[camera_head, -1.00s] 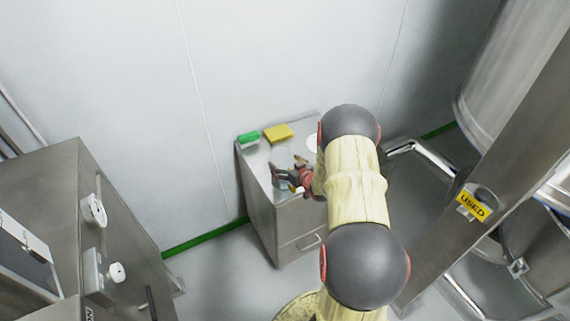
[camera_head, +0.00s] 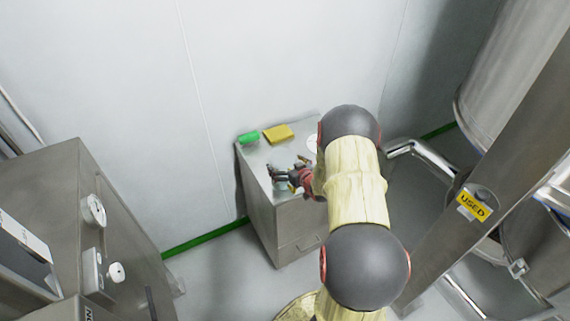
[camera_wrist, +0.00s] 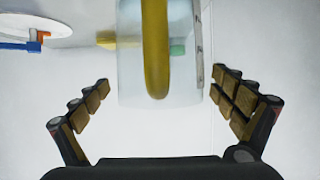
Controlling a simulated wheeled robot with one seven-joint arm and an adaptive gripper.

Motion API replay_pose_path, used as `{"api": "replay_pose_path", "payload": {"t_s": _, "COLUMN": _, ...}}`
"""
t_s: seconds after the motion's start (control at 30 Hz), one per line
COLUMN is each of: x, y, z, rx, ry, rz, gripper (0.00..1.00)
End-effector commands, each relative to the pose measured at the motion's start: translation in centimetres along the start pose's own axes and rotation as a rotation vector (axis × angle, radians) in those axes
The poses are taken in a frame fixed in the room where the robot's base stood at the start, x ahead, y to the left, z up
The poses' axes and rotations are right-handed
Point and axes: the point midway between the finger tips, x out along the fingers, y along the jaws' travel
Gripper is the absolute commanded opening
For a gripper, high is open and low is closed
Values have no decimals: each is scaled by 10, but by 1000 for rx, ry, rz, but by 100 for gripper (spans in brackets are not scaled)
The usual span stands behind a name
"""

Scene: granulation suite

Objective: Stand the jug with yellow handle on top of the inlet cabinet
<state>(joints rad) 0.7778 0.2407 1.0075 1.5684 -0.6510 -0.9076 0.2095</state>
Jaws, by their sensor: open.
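The jug, clear with a yellow handle (camera_wrist: 155,50), fills the top middle of the wrist view. Its handle faces my gripper, and its upper part is cut off by the frame. My gripper (camera_wrist: 164,85) is open, one finger on each side of the jug's lower part, with gaps at both sides. In the head view my gripper (camera_head: 283,178) is over the top of a grey steel drawer cabinet (camera_head: 297,222); the jug is hard to make out there. A larger steel cabinet with white knobs (camera_head: 100,235) stands at left. No label shows which one is the inlet cabinet.
A green block (camera_head: 249,138) and a yellow block (camera_head: 278,133) lie at the back of the drawer cabinet's top. A white round plate (camera_wrist: 40,25) holds blue and orange items.

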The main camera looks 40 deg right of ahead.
Motion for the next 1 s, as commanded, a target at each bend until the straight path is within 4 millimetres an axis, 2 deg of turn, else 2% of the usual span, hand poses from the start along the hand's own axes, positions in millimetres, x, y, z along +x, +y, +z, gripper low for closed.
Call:
{"api": "replay_pose_path", "payload": {"t_s": 0.17, "x": -17, "y": 1, "z": -3, "rx": 1, "ry": 0, "rz": 2, "gripper": 96}}
{"api": "replay_pose_path", "payload": {"t_s": 0.4, "x": -67, "y": 1, "z": -3, "rx": 2, "ry": 0, "rz": 4, "gripper": 96}}
{"api": "replay_pose_path", "payload": {"t_s": 0.6, "x": -102, "y": 1, "z": -3, "rx": 0, "ry": 0, "rz": 2, "gripper": 96}}
{"api": "replay_pose_path", "payload": {"t_s": 0.8, "x": -118, "y": 0, "z": -4, "rx": -2, "ry": -1, "rz": 1, "gripper": 96}}
{"api": "replay_pose_path", "payload": {"t_s": 0.87, "x": -119, "y": -1, "z": -9, "rx": -11, "ry": -7, "rz": 3, "gripper": 96}}
{"api": "replay_pose_path", "payload": {"t_s": 0.97, "x": -117, "y": -6, "z": -33, "rx": -51, "ry": -39, "rz": 20, "gripper": 96}}
{"api": "replay_pose_path", "payload": {"t_s": 1.0, "x": -116, "y": -10, "z": -48, "rx": -73, "ry": -62, "rz": 32, "gripper": 96}}
